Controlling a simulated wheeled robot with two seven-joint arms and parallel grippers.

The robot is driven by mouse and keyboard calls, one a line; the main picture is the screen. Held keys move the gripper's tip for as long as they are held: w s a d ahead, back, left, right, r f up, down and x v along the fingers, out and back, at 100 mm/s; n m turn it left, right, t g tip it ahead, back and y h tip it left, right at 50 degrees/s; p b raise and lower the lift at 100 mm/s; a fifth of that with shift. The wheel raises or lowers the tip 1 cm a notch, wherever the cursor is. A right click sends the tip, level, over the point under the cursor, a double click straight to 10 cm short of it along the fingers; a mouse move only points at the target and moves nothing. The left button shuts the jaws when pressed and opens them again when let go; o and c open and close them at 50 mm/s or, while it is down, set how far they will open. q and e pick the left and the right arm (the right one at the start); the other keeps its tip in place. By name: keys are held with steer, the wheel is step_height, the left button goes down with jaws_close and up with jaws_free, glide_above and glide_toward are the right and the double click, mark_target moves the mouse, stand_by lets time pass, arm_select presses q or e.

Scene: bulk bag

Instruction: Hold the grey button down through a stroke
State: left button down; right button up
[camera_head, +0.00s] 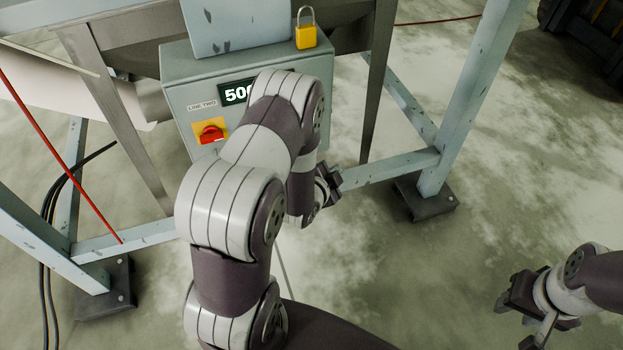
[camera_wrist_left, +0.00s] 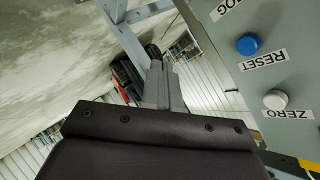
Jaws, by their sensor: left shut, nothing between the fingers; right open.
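The control box (camera_head: 180,68) stands under the hopper; my left arm hides much of its front in the head view. In the left wrist view the panel (camera_wrist_left: 296,68) shows, upside down, a blue button (camera_wrist_left: 247,43) by a RESET label and a pale grey-white button (camera_wrist_left: 276,100) by a ZERO label. Whether the pale one is the grey button I cannot tell. A JOG label (camera_wrist_left: 230,9) is cut by the top edge; its button is out of view. My left gripper (camera_head: 331,184) is shut and empty, beside the panel, touching no visible button. My right gripper (camera_head: 519,312) is open and empty.
The box carries a red rotary switch (camera_head: 210,132) on a yellow plate and a display (camera_head: 236,93). A yellow padlock (camera_head: 305,36) is at its top. Frame legs (camera_head: 470,95) and a crossbar (camera_head: 392,168) stand nearby. The floor between my grippers is clear.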

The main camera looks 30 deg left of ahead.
arm_select(q)
step_height(320, 180, down, 6)
steer(key=s+m+t+b, duration=0.1)
steer(key=s+t+b, duration=0.1)
steer(key=t, duration=0.1)
steer(key=shift+s+a+f+m+y+b, duration=0.2)
steer(key=shift+a+m+y+b, duration=0.1)
steer(key=shift+a+m+b, duration=0.15)
arm_select(e)
step_height(320, 180, down, 5)
steer(key=shift+f, duration=0.2)
arm_select(q)
steer(key=shift+w, duration=0.1)
steer(key=w+a+b, duration=0.2)
steer(key=w+a, duration=0.3)
steer(key=a, duration=0.1)
steer(key=shift+w+a, duration=0.35)
arm_select(e)
steer(key=shift+f, duration=1.05)
arm_select(q)
steer(key=shift+a, duration=0.1)
steer(key=shift+w+a, duration=0.25)
steer(key=shift+w, duration=0.05)
arm_select(e)
steer(key=shift+f, duration=0.15)
